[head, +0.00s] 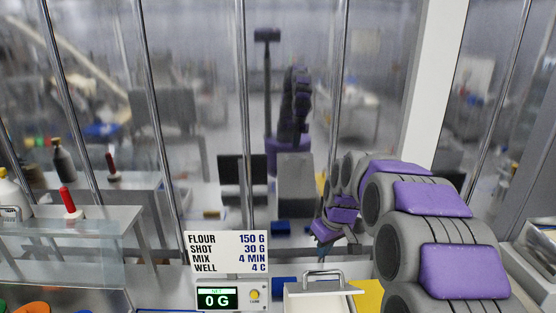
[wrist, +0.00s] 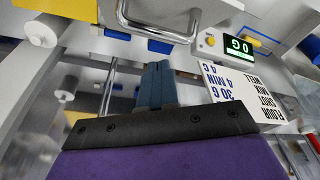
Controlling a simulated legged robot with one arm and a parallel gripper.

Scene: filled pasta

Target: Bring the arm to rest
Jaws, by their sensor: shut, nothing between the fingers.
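My gripper (head: 322,246) hangs at the end of my grey and purple arm, right of centre in the head view. It is above and behind a white box with a metal handle. In the wrist view my gripper (wrist: 155,75) shows its two blue fingers pressed together, with nothing between them. My arm curves in from the lower right and hides part of the counter there.
A recipe card (head: 228,246) stands above a scale (head: 222,297) reading 0 G. The white handled box (head: 323,291) sits beside a yellow surface (head: 370,296). Metal posts and a reflective glass wall stand behind. A red-handled tool (head: 68,201) is at left.

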